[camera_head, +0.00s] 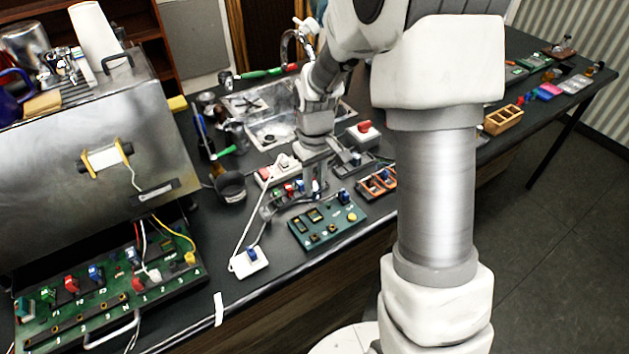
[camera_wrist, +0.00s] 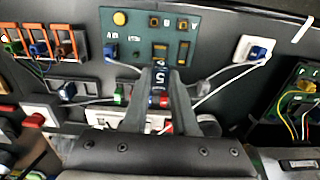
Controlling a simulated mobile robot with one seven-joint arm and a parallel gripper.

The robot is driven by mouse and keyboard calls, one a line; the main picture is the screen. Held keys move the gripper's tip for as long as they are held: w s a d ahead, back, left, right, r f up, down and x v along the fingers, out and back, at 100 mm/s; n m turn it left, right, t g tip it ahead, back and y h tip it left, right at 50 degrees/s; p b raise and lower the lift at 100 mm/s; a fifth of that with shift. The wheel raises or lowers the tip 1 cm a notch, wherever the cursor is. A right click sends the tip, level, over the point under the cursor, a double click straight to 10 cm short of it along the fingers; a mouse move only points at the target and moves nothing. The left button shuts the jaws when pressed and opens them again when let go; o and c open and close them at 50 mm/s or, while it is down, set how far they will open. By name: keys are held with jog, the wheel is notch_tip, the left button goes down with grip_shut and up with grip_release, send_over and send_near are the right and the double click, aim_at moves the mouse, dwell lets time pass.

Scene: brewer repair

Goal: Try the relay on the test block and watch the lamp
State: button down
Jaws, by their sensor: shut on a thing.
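The green test block (camera_head: 328,222) lies on the bench, with dark slots and a round amber lamp (camera_head: 351,216). In the wrist view the test block (camera_wrist: 140,27) is just beyond my fingertips, and its lamp (camera_wrist: 119,18) is at the upper left. I cannot tell whether the lamp is lit. My gripper (camera_wrist: 160,78) is shut on a dark blue relay (camera_wrist: 159,76) with a pale 5-like mark. Its far end overlaps the block's near edge in the picture; I cannot tell whether they touch. In the head view my gripper (camera_head: 312,192) is behind the block.
A white outlet with a blue plug (camera_head: 250,260) sits beside the block, its cable running back to a power strip (camera_head: 283,168). An orange rack (camera_head: 377,184) stands to the right. The brewer (camera_head: 90,150) and its wired board (camera_head: 110,290) fill the left.

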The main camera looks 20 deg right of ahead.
aim_at(315, 199)
jog(key=shift+f+b, duration=1.9)
jog(key=shift+f, duration=0.9)
jog(key=shift+f+b, duration=0.7)
jog(key=shift+f, duration=0.1)
jog(key=shift+r, duration=0.2)
dwell(1.8)
jog(key=shift+r+p, duration=1.8)
jog(key=shift+r, duration=0.5)
